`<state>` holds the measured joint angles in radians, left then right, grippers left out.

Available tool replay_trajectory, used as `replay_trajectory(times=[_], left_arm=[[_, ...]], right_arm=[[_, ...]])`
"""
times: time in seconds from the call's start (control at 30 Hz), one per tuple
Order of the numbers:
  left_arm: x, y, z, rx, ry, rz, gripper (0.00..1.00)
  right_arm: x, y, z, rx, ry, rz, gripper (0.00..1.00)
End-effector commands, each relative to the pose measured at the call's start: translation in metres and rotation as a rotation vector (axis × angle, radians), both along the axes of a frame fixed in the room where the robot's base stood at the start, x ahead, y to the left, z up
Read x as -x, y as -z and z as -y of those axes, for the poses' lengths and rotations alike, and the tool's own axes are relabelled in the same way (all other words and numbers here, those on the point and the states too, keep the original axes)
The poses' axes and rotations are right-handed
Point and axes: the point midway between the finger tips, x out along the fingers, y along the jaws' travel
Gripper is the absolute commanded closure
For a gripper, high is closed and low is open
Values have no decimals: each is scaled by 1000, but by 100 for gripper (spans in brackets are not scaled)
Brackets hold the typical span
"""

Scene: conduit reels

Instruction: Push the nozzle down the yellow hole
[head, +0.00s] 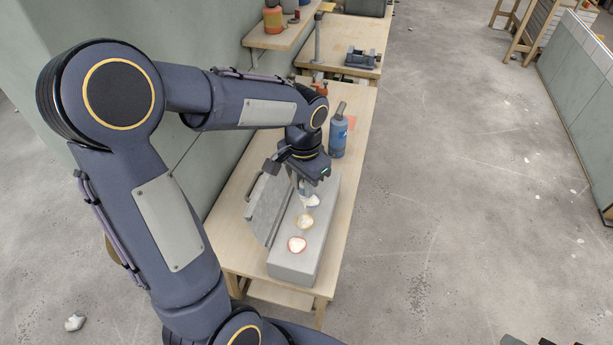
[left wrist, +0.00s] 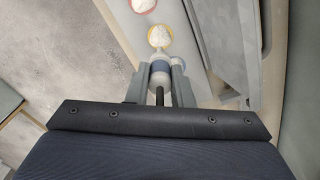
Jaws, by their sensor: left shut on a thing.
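A long grey box (head: 292,266) lies on the workbench. Its top has a red-ringed hole (head: 297,244) nearest me and a yellow-ringed hole (head: 304,222) behind it, both with pale insides. The yellow-ringed hole also shows in the left wrist view (left wrist: 160,36). My left gripper (head: 307,190) points down over the box's far part, behind the yellow ring. In the left wrist view it is shut on the nozzle (left wrist: 160,76), a pale piece with a blue band and dark stem. The nozzle's tip appears close to the yellow ring; I cannot tell whether they touch. Another pale round opening (left wrist: 178,63) is partly hidden beside it.
A grey panel (head: 267,208) stands along the box's left side. A blue bottle (head: 338,137) stands behind the box on the workbench (head: 352,170). A shelf (head: 275,38) with an orange jar (head: 273,18) is farther back. The floor to the right is open.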

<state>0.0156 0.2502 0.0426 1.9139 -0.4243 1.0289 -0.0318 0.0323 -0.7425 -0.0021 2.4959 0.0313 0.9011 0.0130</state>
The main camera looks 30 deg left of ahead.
Motion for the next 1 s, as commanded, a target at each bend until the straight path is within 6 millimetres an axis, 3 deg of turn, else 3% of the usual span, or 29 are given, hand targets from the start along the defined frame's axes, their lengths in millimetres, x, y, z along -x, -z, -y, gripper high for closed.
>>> replay_trajectory(times=[0.03,0.5,1.0], left_arm=[[-1,10,0,0,0,-1,96],[-1,45,0,0,0,0,96],[-1,54,0,0,0,0,96]], right_arm=[[0,8,0,0,0,0,68],[0,36,0,0,0,0,68],[0,42,0,0,0,0,68]])
